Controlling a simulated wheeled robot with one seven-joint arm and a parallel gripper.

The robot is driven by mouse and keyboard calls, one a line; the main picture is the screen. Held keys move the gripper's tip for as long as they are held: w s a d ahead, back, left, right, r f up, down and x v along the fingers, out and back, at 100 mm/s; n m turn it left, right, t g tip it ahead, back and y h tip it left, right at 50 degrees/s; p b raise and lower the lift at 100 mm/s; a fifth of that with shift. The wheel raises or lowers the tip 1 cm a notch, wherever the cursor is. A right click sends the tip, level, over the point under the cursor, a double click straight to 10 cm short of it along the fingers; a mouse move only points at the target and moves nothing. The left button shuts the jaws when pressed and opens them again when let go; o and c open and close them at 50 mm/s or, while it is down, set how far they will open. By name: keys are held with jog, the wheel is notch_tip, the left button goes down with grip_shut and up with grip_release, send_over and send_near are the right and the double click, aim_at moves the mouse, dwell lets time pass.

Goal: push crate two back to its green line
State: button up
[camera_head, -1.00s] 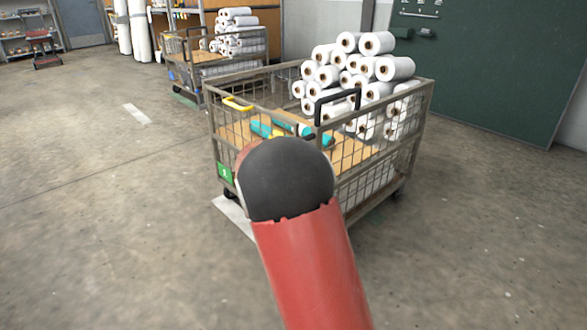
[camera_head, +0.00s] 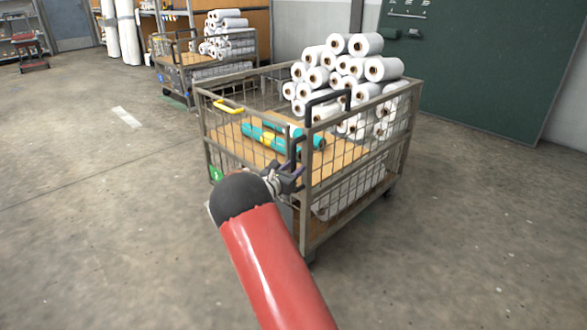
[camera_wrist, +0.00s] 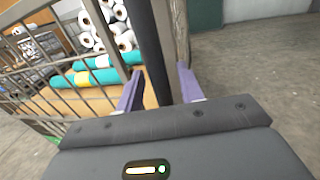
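A mesh-sided crate (camera_head: 306,215) on wheels stands in the middle of the head view, with a green tag (camera_head: 215,174) whose number I cannot read. It holds white rolls (camera_head: 340,75) and teal rolls (camera_head: 262,136) on a brown board. My gripper (camera_head: 292,176) is at the crate's near side, by its black handle. In the wrist view, a dark upright bar (camera_wrist: 152,50) stands between my two purple fingers (camera_wrist: 160,88). The fingers look open, with a gap at the right of the bar. I cannot clearly make out a green line.
A second crate (camera_head: 180,62) with white rolls stands behind at the left. A dark green board (camera_head: 490,70) is on the back wall. Open concrete floor lies left and right, with a white floor mark (camera_head: 126,117) at the left.

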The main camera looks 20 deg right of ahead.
jog(key=shift+w+d, duration=0.1)
jog(key=shift+d, duration=0.1)
jog(key=shift+c, duration=0.3)
grip_shut()
jog(key=shift+d, duration=0.15)
